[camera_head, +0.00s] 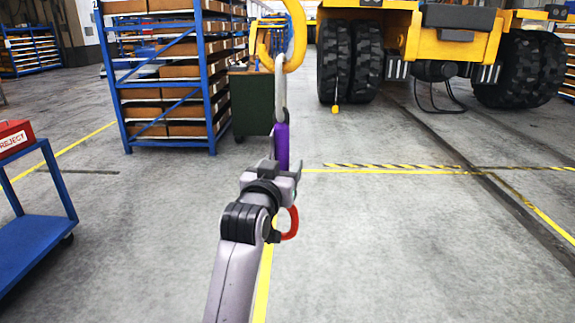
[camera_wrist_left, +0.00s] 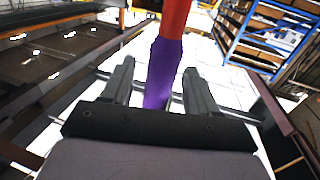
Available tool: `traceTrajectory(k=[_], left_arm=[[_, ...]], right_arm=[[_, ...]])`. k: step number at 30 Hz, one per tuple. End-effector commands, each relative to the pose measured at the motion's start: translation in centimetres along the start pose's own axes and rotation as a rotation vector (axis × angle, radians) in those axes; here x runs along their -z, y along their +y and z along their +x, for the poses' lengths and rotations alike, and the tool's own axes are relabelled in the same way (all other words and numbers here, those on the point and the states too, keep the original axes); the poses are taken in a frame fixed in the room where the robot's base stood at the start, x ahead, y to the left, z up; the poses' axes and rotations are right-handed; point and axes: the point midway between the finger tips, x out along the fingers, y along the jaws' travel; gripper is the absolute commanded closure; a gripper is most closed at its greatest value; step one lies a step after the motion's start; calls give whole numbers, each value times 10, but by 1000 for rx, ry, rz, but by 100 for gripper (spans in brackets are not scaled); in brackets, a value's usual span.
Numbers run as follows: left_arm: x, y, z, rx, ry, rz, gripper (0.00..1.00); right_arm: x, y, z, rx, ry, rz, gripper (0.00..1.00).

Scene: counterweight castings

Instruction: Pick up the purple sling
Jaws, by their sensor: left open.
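The purple sling (camera_head: 282,146) hangs upright in the head view, below a grey link (camera_head: 280,95) on a large yellow hook (camera_head: 293,35). A red loop (camera_head: 293,222) shows lower down, beside my left wrist. My left gripper (camera_head: 284,170) is at the sling's lower part and hides some of it. In the left wrist view the purple sling (camera_wrist_left: 163,75) passes between the two spread fingers of my left gripper (camera_wrist_left: 160,85), with a red piece (camera_wrist_left: 173,18) joined to it. The fingers are open, with gaps on both sides. My right gripper is not in view.
A blue rack (camera_head: 168,85) with boxes and a dark green cabinet (camera_head: 251,102) stand behind on the left. A yellow truck (camera_head: 455,45) is at the back right. A blue cart (camera_head: 30,235) with a red reject box (camera_head: 14,138) is at left. The floor at right is clear.

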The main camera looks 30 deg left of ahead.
Motion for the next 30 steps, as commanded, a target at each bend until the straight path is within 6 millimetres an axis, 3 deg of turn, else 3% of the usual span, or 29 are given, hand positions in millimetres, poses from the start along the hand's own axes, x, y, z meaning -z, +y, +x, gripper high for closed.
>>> traceTrajectory(k=[11, 16, 30], left_arm=[[0, 0, -2, 1, 0, 0, 44], [0, 0, -2, 1, 0, 0, 99], [8, 0, -2, 1, 12, -1, 100]], right_arm=[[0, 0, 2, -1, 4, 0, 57], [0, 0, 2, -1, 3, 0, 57], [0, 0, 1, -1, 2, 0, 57]])
